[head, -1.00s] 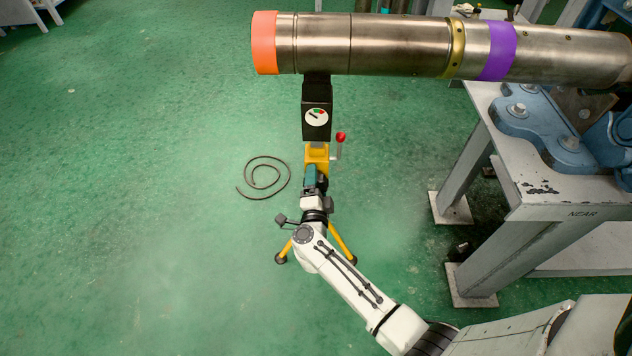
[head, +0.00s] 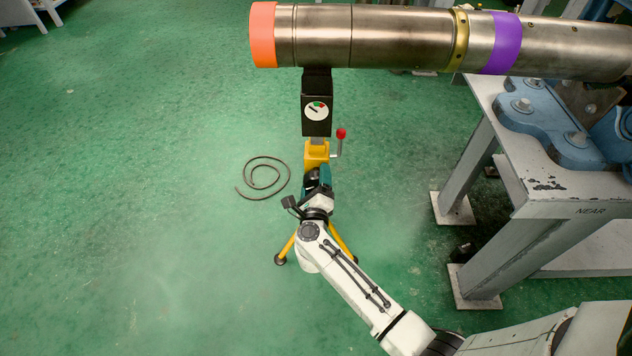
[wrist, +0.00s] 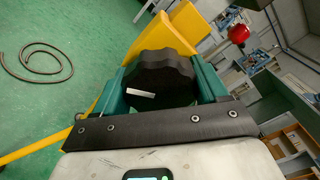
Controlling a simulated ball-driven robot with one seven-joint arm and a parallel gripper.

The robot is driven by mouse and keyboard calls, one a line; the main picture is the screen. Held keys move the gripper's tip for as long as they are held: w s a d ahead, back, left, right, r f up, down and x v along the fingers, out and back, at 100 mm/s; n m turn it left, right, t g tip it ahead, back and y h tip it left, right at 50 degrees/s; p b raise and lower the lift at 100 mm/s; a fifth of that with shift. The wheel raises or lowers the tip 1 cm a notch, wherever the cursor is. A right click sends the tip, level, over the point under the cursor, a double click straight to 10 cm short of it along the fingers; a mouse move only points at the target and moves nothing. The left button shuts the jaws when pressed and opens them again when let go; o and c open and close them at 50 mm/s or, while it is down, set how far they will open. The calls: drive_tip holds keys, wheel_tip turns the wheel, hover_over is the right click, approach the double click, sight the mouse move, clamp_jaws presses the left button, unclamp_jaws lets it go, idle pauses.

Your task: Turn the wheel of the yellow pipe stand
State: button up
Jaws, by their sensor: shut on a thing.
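The yellow pipe stand (head: 316,152) stands on the green floor under the left part of a steel pipe (head: 400,38). Its black head carries a small round gauge (head: 316,111). A crank with a red knob (head: 341,133) sticks out on its right side. The black scalloped wheel (wrist: 160,80) of the stand, with a white mark, fills the middle of the wrist view. My gripper (wrist: 163,85) is shut on the wheel, with one teal finger on each side of it. In the head view my gripper (head: 318,182) and arm hide most of the wheel and the stand's lower part.
A grey steel table (head: 560,196) with blue vise parts (head: 540,125) stands at the right, marked NEAR. A dark coiled cable (head: 263,178) lies on the floor left of the stand.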

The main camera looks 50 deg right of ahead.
drive_tip(key=m+b, duration=0.1)
drive_tip(key=m, duration=0.1)
drive_tip(key=m+b, duration=0.1)
drive_tip(key=m, duration=0.2)
drive_tip(key=shift+f+m, duration=0.2)
drive_tip(key=shift+m, duration=0.1)
drive_tip(key=shift+m+b, duration=0.85)
drive_tip(key=shift+m, duration=1.05)
drive_tip(key=o, duration=1)
drive_tip(key=shift+r, duration=0.15)
drive_tip(key=shift+o, duration=0.2)
drive_tip(key=p+v, duration=0.1)
drive_tip(key=v, duration=1)
